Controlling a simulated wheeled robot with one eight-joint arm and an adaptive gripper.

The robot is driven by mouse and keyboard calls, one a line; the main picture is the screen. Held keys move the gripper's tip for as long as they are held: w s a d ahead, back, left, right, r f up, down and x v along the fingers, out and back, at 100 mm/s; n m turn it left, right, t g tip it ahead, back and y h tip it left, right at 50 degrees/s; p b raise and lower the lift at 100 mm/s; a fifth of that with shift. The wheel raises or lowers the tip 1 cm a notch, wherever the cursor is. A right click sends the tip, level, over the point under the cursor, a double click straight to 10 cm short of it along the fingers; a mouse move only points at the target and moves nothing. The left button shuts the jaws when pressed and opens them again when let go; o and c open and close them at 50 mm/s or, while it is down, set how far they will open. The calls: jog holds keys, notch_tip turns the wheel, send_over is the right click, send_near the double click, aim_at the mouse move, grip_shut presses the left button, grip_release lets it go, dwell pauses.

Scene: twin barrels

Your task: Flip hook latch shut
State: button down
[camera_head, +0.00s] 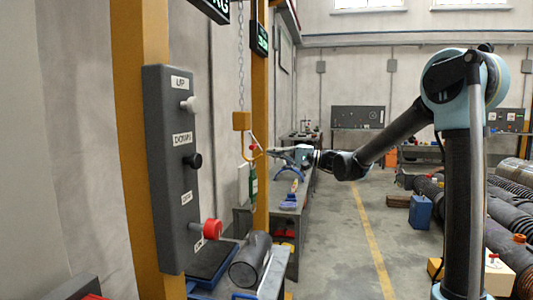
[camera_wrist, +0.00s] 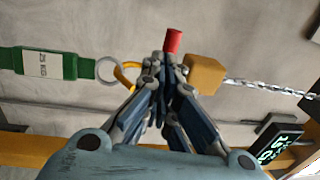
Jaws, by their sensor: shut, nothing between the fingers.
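A yellow hook block (camera_head: 241,121) hangs on a chain in the head view. A curved orange hook (camera_head: 258,154) with a small red piece (camera_head: 251,147) hangs below it, and a green weight (camera_head: 253,186) is under the hook. In the wrist view the block (camera_wrist: 206,74), part of the hook (camera_wrist: 124,76), a metal ring (camera_wrist: 109,70) and the green weight (camera_wrist: 50,64) lie beyond my gripper (camera_wrist: 163,66). The red piece (camera_wrist: 173,40) shows just past my shut, empty fingertips; I cannot tell whether they touch it. My fingers hide part of the hook.
A control panel (camera_head: 173,170) with knobs stands on a yellow post at the left. A second yellow post (camera_head: 261,215) stands close to the hook. A dark cylinder (camera_head: 250,260) lies on a bench below. Pipes lie at the right; the middle floor (camera_head: 340,240) is clear.

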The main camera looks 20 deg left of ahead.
jog(key=w+d+f, duration=0.1)
jog(key=d+f, duration=0.1)
jog(key=d, duration=0.7)
jog(key=s+d+f+t+h, duration=0.1)
jog(key=s+d+f+h, duration=0.5)
jog(key=d, duration=0.9)
jog(key=s+d+f+t+h, duration=0.2)
jog(key=s+d+f+h, duration=0.4)
jog(key=s+d+f, duration=0.6)
jog(key=s+d+f+m+t+h, duration=0.1)
jog(key=s+d+f+h, duration=0.6)
jog(key=d+f, duration=0.6)
jog(key=s+d, duration=0.1)
jog(key=d, duration=0.3)
jog(key=shift+s+d+t, duration=0.3)
jog(key=shift+s, duration=0.1)
jog(key=shift+d, duration=0.1)
